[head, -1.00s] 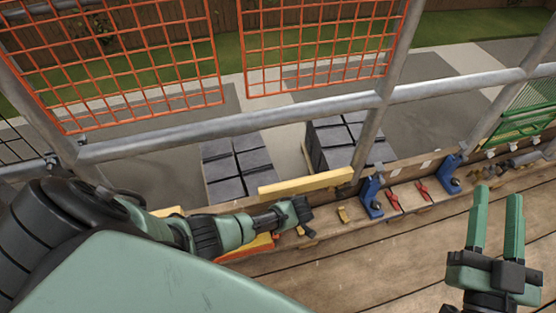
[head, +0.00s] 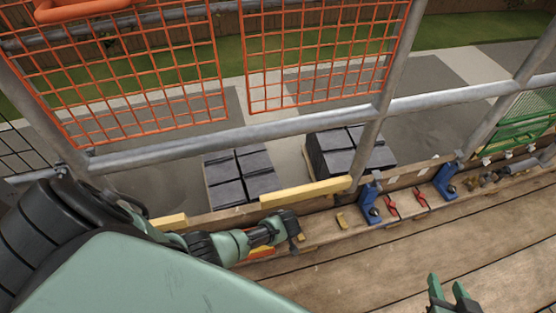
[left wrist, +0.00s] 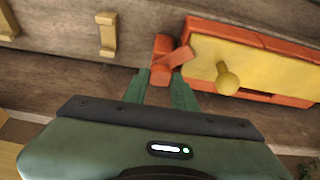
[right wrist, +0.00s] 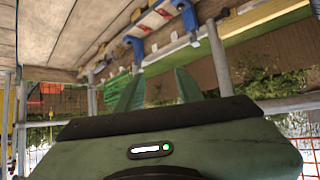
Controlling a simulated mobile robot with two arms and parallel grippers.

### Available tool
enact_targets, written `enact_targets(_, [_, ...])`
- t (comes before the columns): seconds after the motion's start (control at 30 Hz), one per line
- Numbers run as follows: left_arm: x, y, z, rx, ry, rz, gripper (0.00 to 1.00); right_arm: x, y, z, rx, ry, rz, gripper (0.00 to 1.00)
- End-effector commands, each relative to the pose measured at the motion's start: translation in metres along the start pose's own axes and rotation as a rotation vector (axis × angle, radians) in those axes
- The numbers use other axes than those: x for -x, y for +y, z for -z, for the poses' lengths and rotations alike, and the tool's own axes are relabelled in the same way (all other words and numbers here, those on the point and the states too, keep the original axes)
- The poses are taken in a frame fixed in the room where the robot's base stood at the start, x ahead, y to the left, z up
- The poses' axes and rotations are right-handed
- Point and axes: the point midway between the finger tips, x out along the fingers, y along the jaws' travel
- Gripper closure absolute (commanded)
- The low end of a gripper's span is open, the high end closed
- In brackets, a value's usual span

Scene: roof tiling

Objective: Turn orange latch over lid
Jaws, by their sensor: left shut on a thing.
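In the left wrist view an orange box (left wrist: 275,42) with a yellow lid (left wrist: 205,60) and a round yellow knob (left wrist: 228,80) lies at the right. The orange latch (left wrist: 162,62) is at the lid's left end, its arm slanting toward the lid's edge. My left gripper (left wrist: 161,76) is shut on the latch; the fingertips partly hide it. In the head view my left gripper (head: 296,230) is low over the plank, and my arm hides most of the box. My right gripper (head: 452,286) is open and empty at the bottom right; its spread fingers also show in the right wrist view (right wrist: 158,88).
Blue brackets (head: 370,203) and red clamps (head: 391,207) stand along the plank to the right. Grey scaffold rails (head: 240,132) and orange mesh panels (head: 150,75) rise behind. Stacked dark tiles (head: 240,175) lie beyond the rail.

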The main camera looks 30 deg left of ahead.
Motion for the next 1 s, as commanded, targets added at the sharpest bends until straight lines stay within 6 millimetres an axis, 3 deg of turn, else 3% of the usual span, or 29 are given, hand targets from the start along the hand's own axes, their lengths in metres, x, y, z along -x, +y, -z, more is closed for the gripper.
enact_targets(0.2, [0.002, -0.004, -0.003, -0.189, -0.007, -0.076, 1.00, 0.021, 0.007, -0.053, -0.005, -0.269, -0.015, 0.64])
enact_targets(0.5, [0.001, -0.006, -0.002, -0.443, -0.007, -0.183, 1.00, 0.057, 0.013, -0.108, -0.014, -0.550, -0.029, 0.64])
enact_targets(0.63, [0.000, -0.007, -0.002, -0.538, -0.006, -0.222, 1.00, 0.068, 0.014, -0.120, -0.016, -0.621, -0.032, 0.64])
enact_targets(1.0, [-0.002, -0.008, -0.001, -0.717, -0.007, -0.295, 1.00, 0.069, 0.014, -0.118, -0.016, -0.616, -0.032, 0.64])
